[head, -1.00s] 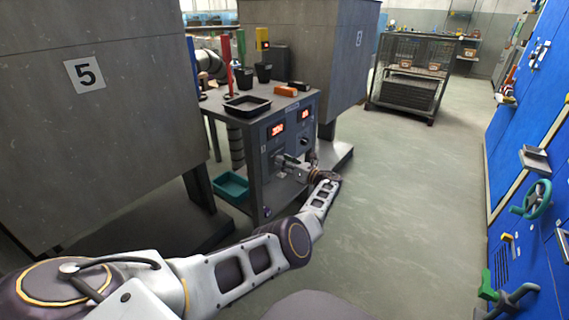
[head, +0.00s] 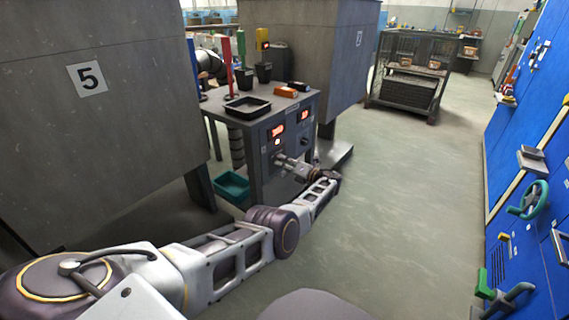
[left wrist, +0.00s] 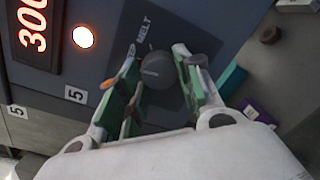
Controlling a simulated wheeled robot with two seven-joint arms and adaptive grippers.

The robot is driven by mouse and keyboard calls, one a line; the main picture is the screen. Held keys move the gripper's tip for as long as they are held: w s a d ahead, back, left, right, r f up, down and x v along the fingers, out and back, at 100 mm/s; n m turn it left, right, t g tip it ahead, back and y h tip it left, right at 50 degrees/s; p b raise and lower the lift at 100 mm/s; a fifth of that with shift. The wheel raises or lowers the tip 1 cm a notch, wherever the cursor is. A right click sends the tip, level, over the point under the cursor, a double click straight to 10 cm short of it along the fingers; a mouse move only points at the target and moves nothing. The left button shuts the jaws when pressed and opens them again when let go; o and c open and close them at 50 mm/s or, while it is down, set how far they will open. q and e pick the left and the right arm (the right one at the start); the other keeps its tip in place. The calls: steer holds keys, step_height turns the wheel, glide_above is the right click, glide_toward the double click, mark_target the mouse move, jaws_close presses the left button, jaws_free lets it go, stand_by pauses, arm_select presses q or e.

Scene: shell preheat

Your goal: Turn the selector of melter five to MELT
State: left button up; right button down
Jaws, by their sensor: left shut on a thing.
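The selector of melter five is a dark round knob (left wrist: 158,72) on a grey-blue panel in the left wrist view. A pale pointer line shows on its face, and the word MELT (left wrist: 143,26) is printed above it, beside a partly hidden word. My left gripper (left wrist: 156,80) is shut on the knob, with a green-padded finger on each side. A white-orange lamp (left wrist: 84,37) glows by a red display (left wrist: 32,28). In the head view my left gripper (head: 284,161) is at the left half of the control cabinet's front (head: 262,165). The right gripper is out of view.
The large grey housing marked 5 (head: 130,110) stands left, another grey housing (head: 330,50) behind. A black tray (head: 247,107) and orange block (head: 286,92) lie on the cabinet. A teal bin (head: 231,185) is below. Floor to the right is clear up to the blue wall (head: 520,150).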

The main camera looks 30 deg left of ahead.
arm_select(q)
steer(key=shift+m+g, duration=0.3)
steer(key=shift+m, duration=2.3)
steer(key=shift+w+d+r+m+b, duration=0.1)
steer(key=shift+m+b, duration=0.7)
steer(key=shift+m, duration=1.5)
steer(key=o, duration=1)
steer(key=shift+o, duration=0.2)
steer(key=shift+g, duration=0.3)
steer(key=shift+d, duration=0.1)
